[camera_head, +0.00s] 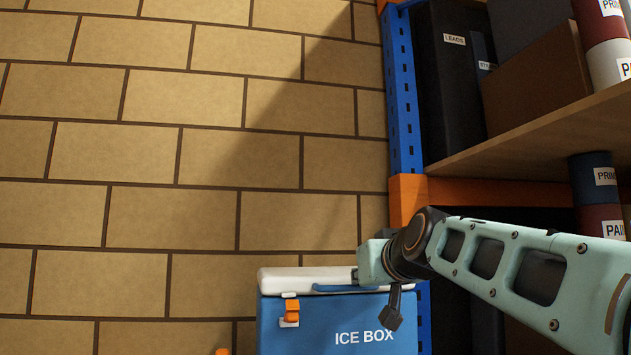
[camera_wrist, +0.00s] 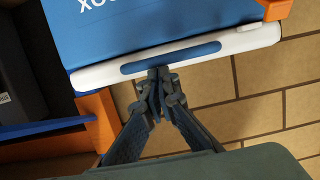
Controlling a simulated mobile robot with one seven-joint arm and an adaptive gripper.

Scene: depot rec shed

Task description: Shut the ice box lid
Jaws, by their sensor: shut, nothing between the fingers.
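The ice box (camera_head: 335,318) is blue with a white lid (camera_head: 300,275) and stands low in the head view. The lid lies across the top of the box; I cannot tell whether a thin gap is left. A blue strip runs along the lid's front edge. The wrist view shows the box (camera_wrist: 140,25) upside down, with the white lid (camera_wrist: 100,78) along its edge. My gripper (camera_wrist: 158,78) is shut and empty, its fingertips at the blue strip, touching or very close. In the head view my wrist covers the lid's right end.
An orange latch (camera_head: 291,310) sits on the box front. A shelf rack with a blue upright (camera_head: 404,90) stands at right, holding black files (camera_head: 450,80) and paint tins (camera_head: 606,62). A block wall (camera_head: 180,150) is behind the box.

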